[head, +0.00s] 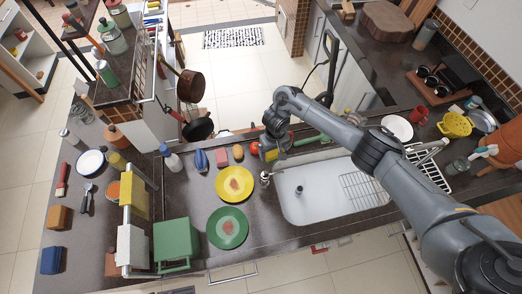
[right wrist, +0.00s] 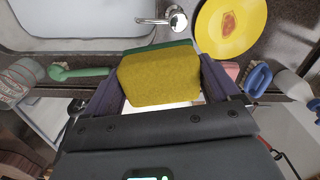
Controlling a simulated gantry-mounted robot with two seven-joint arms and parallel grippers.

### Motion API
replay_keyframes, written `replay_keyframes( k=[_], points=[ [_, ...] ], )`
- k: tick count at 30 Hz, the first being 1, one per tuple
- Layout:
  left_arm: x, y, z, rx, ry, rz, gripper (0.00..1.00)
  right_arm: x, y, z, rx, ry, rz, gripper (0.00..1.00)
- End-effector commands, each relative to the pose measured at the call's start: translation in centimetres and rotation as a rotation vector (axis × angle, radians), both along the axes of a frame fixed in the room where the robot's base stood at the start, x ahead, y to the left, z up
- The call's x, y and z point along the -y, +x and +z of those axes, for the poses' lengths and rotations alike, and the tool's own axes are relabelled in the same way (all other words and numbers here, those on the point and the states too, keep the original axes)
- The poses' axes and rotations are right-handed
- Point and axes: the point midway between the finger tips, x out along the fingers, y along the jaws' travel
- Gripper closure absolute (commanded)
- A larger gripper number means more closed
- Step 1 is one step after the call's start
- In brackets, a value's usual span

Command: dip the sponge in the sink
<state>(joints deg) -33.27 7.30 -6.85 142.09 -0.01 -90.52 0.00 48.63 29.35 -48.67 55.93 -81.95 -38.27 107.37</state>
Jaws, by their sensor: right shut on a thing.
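My right gripper (head: 270,150) is at the counter's back edge, just left of the sink (head: 322,200) in the head view. In the right wrist view its fingers are shut on a yellow sponge with a green layer (right wrist: 158,78). In the head view the gripper mostly hides the sponge. The white sink basin, with a drying rack on its right side, also shows at the upper left of the right wrist view (right wrist: 80,22). The sponge is outside the basin, beside its edge. My left gripper is not in view.
A metal tap (head: 265,178) stands at the sink's left edge. Left of it are a yellow plate (head: 234,198) and a green plate (head: 227,240) with food. A green-handled brush (head: 308,140) lies behind the sink. A dish rack (head: 428,170) stands on the right.

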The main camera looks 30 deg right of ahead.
Motion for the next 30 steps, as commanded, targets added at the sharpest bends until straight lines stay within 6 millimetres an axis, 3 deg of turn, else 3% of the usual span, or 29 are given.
replay_keyframes(
  k=[9,15,22,30],
  points=[
    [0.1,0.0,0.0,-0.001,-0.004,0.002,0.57,10.0,-5.7,-8.1,-0.007,-0.002,-0.121,0.35],
    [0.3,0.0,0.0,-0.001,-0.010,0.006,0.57,14.7,-10.2,-11.7,-0.004,-0.001,-0.170,0.35],
    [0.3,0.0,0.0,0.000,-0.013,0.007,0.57,17.9,-13.8,-13.9,0.001,-0.001,-0.203,0.35],
    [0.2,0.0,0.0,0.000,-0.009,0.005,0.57,18.9,-15.1,-14.6,0.005,0.001,-0.213,0.35]
  ],
)
